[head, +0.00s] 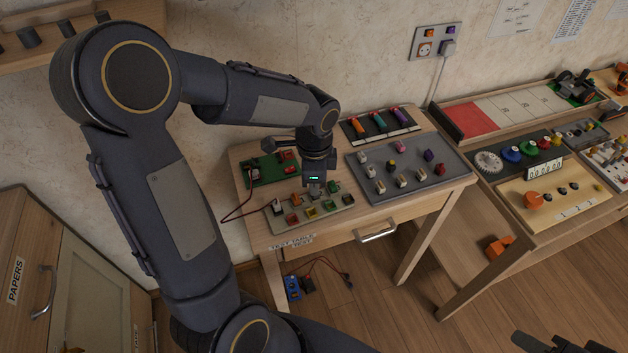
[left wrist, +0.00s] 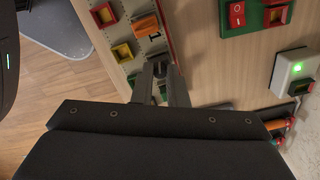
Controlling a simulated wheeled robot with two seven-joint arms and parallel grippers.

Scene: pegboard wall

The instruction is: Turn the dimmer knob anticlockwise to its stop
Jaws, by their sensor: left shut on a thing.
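My left gripper (head: 314,194) reaches down onto the beige switch board (head: 345,199) on the test table. In the left wrist view its fingers (left wrist: 162,76) are close together at the board, shut on a small grey part (left wrist: 160,68). This part looks like the dimmer knob, but the fingers hide most of it, so its angle and marks cannot be read. A dark shape at the bottom right of the head view seems to be my right gripper (head: 562,345), cut off by the frame and far from the board.
A green board (head: 262,172) with red switches lies behind the beige board, a red cable running between them. A grey panel (head: 432,187) with several knobs and levers lies to the right.

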